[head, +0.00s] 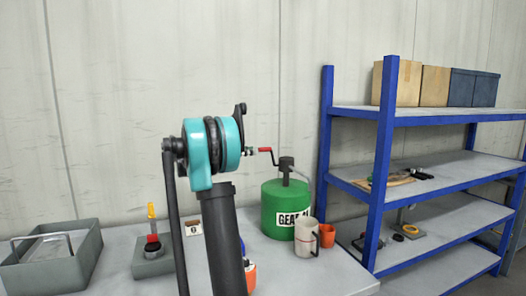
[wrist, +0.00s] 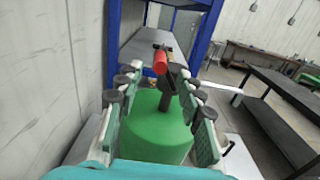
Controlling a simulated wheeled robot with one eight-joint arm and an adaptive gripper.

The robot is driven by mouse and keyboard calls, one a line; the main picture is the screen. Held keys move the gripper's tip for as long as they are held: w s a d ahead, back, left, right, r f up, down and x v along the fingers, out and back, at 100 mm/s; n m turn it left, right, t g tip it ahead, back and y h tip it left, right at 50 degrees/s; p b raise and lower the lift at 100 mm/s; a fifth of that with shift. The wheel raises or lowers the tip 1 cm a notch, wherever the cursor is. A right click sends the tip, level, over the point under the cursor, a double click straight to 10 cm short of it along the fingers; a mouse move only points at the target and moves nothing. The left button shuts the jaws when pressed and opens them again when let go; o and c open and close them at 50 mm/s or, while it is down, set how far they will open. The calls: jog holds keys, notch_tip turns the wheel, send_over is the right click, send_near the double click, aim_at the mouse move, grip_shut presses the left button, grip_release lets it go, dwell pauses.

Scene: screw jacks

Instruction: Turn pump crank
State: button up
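The pump is a green drum (head: 287,207) with a "GEAR" label and a dark pump head (head: 286,163), standing on the bench. A crank with a red handle (head: 266,151) sticks out to the left of the pump head, toward my arm. In the wrist view the red handle (wrist: 160,62) points at the camera, above the green drum (wrist: 157,130). My gripper (wrist: 156,72) is open, with one finger on each side of the handle in the picture. No contact with the handle shows, and the depth between them is hard to tell.
A grey tray (head: 85,250) and a grey block with a red-yellow lever (head: 152,258) are at left. A blue-framed shelf (head: 383,150) stands close at right.

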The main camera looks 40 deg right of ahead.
aim_at(270, 149)
jog(key=x, duration=0.6)
jog(key=shift+s+d, duration=0.2)
jog(key=shift+d, duration=0.15)
jog(key=shift+c, duration=0.6)
grip_shut()
